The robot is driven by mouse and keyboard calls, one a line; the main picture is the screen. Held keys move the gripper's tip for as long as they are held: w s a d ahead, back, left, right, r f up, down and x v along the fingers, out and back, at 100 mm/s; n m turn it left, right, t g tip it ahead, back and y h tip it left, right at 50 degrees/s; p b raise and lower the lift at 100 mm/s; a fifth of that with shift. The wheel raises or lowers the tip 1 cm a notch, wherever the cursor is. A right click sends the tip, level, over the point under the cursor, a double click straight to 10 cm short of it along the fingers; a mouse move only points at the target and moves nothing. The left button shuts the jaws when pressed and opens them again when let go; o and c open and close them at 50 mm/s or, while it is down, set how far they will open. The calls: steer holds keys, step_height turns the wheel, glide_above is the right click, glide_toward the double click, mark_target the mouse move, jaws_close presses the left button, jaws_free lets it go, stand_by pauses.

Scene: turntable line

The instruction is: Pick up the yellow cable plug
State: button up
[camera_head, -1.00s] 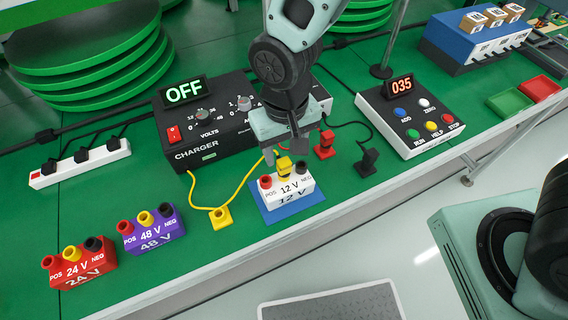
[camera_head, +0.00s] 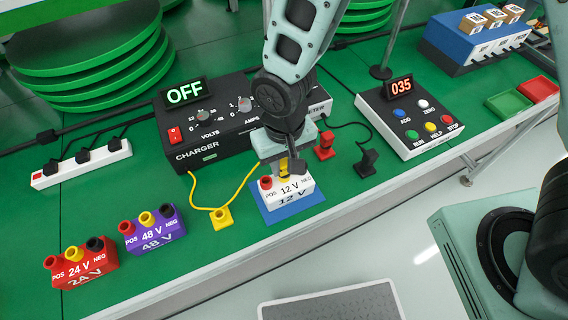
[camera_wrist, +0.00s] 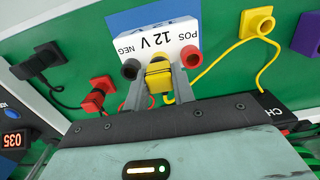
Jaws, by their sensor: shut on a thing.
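The yellow cable plug (camera_head: 284,166) stands at the middle socket of the white 12 V battery block (camera_head: 290,189), between its red and black sockets. My gripper (camera_head: 285,168) is over the block with its fingers shut on the plug from both sides. In the wrist view the plug (camera_wrist: 159,75) sits between the two grey fingers, at the 12 V block (camera_wrist: 156,40). How deep the plug sits in the socket is hidden. A yellow cable (camera_head: 240,190) runs from near the plug past a yellow square holder (camera_head: 221,218) on the green table.
The purple 48 V (camera_head: 152,232) and red 24 V (camera_head: 84,266) blocks stand at left. The black charger (camera_head: 215,133) reading OFF is close behind my gripper. Red (camera_head: 324,146) and black (camera_head: 367,162) plugs stand to the right. A button panel (camera_head: 410,118) is farther right.

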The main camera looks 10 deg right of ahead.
mark_target(284, 162)
steer(key=shift+r, duration=0.1)
step_height(284, 162, up, 10)
steer(key=shift+f, duration=0.1)
stand_by(0.5)
steer(key=shift+f+b, duration=2.05)
steer(key=shift+f, duration=0.65)
steer(key=shift+s+a+p, duration=0.35)
steer(key=shift+s+a, duration=1.05)
steer(key=shift+a, duration=2.45)
steer(key=shift+s+a+p, duration=0.3)
steer(key=shift+s+a, duration=1.05)
steer(key=shift+a, duration=2.45)
steer(key=shift+d+f+b, duration=0.1)
steer(key=shift+f+b, duration=1.75)
steer(key=shift+f, duration=1.3)
steer(key=shift+f, duration=0.6)
